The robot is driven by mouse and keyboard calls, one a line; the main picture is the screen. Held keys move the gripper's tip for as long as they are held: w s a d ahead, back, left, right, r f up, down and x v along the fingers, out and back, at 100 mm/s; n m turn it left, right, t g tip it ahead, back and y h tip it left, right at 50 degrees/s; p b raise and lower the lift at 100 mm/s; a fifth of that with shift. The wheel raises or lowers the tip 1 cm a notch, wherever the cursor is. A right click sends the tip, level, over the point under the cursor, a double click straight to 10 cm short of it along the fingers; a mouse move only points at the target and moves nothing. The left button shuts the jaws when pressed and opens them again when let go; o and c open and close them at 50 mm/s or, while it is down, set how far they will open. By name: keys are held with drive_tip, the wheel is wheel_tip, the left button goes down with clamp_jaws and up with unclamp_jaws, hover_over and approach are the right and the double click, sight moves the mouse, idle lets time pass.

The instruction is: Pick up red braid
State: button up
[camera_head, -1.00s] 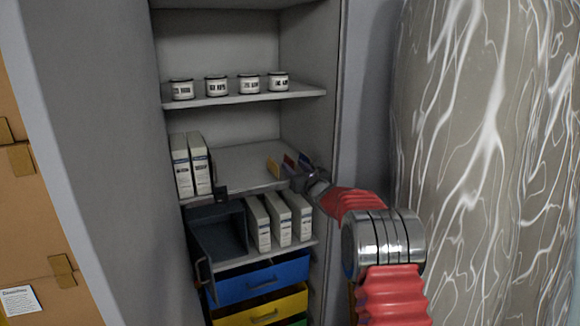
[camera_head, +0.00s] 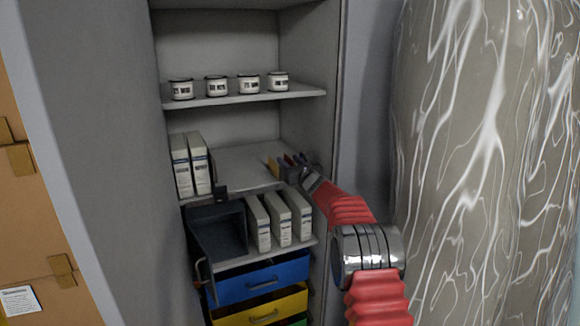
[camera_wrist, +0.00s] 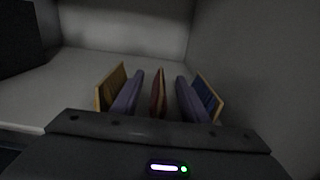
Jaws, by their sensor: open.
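The red braid (camera_wrist: 158,90) appears in the wrist view as a thin, dark red, upright piece seen nearly edge-on. My gripper (camera_wrist: 157,97) is open. One purplish finger stands to the left of the red braid and the other to its right, with gaps on both sides. In the head view my gripper (camera_head: 290,173) is at the right end of the middle shelf and partly hides the braid there.
A yellow piece (camera_wrist: 109,86) stands close outside the left finger. A blue piece with a yellow edge (camera_wrist: 208,97) stands close outside the right finger. The cabinet side wall is near on the right. White boxes (camera_head: 190,163) stand at the shelf's left.

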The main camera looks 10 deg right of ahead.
idle(0.3)
clamp_jaws()
idle(0.3)
